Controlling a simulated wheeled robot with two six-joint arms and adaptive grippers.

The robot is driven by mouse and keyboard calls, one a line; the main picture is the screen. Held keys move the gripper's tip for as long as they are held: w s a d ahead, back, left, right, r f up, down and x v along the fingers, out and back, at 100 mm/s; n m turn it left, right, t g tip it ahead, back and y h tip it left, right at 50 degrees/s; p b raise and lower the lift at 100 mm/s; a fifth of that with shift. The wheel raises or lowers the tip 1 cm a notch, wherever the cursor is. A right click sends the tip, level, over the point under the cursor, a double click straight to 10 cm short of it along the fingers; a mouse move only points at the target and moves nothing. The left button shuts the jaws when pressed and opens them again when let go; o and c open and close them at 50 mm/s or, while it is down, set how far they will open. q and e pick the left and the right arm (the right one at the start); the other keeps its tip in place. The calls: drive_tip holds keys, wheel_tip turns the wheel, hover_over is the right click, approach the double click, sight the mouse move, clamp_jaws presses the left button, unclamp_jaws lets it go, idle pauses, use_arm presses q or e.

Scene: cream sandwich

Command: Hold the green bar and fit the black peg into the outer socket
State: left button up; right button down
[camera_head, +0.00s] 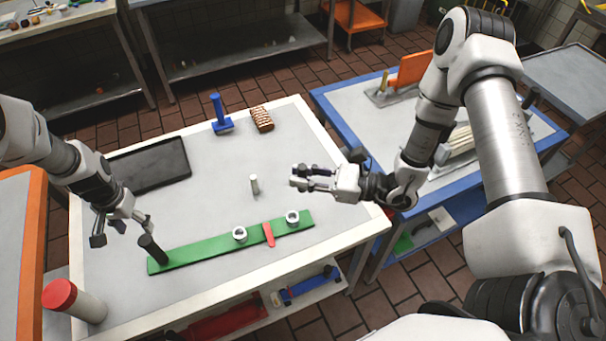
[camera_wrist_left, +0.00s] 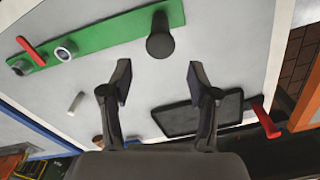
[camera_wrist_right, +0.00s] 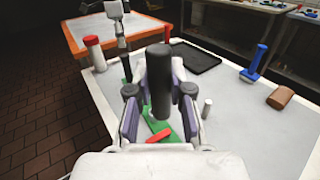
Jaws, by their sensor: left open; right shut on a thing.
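The green bar (camera_head: 200,252) lies on the table's near side, with a black upright handle (camera_head: 152,249) at its left end. The bar carries two white ring sockets, an inner one (camera_head: 239,234) and an outer one (camera_head: 292,217) near the right end. A red strip (camera_head: 268,233) crosses the bar between them. My left gripper (camera_head: 122,232) is open and empty, close to the handle; the handle (camera_wrist_left: 160,40) shows ahead of its fingers in the left wrist view. My right gripper (camera_head: 305,180) is shut on the black peg (camera_wrist_right: 158,80), raised above the table.
A small grey cylinder (camera_head: 254,184) stands mid-table. A dark tray (camera_head: 150,165), a blue-handled tool (camera_head: 221,120) and a brown block (camera_head: 262,119) lie at the back. A red-capped bottle (camera_head: 75,300) stands at the front left.

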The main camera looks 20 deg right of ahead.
sight(152, 246)
use_arm(q)
wheel_tip(152, 246, down, 12)
drive_tip(key=b, duration=0.7)
drive_tip(key=shift+r+b, duration=0.25)
drive_tip(key=shift+b, duration=0.1)
drive_tip(key=shift+r, duration=0.1)
drive_tip(key=shift+c, duration=0.7)
clamp_jaws()
drive_tip(key=shift+o, duration=0.7)
unclamp_jaws()
